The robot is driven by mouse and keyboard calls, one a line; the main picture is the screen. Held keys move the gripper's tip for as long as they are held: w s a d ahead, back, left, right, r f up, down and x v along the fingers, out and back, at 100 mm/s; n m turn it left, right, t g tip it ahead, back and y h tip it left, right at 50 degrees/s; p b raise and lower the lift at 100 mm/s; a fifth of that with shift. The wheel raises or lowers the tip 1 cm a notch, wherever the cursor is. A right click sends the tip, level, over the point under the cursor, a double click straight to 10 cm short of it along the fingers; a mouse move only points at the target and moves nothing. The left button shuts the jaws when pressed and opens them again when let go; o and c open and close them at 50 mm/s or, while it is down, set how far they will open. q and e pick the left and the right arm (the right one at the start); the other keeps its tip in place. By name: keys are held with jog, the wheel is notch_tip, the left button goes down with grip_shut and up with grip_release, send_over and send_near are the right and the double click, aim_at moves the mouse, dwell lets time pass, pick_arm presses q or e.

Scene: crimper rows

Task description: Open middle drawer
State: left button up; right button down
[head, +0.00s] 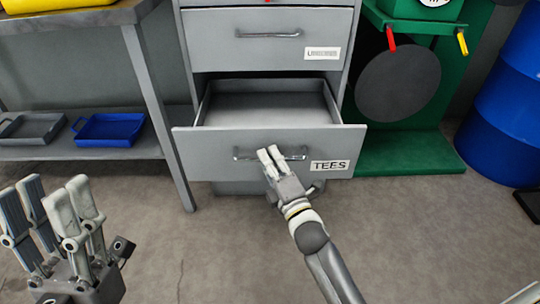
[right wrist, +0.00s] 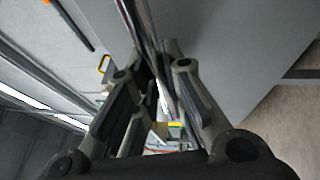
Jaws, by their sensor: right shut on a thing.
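A grey metal drawer labelled TEES (head: 205,150) is pulled well out of the cabinet (head: 186,50), and its inside (head: 265,108) looks empty. My right gripper (head: 270,154) is shut on the bar handle (head: 296,154) of this drawer, near its middle. In the right wrist view its fingers (right wrist: 152,65) are close together at the handle. Another drawer (head: 266,55), with a handle and a hard-to-read label, is closed above it. Whether the TEES drawer is the middle one, I cannot tell. My left gripper (head: 55,205) is open and empty at the lower left, away from the cabinet.
A workbench (head: 90,16) stands left of the cabinet, with a blue tray (head: 108,130) and a grey tray (head: 30,128) on its lower shelf. A green stand (head: 435,150) and blue barrels (head: 505,100) are on the right. The floor in front is mostly clear.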

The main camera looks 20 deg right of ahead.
jog(key=c, duration=1.8)
grip_release()
jog(key=shift+o, duration=0.2)
jog(key=shift+s, duration=0.15)
jog(key=v, duration=1.1)
jog(key=shift+s+f, duration=0.2)
jog(key=shift+s, duration=0.15)
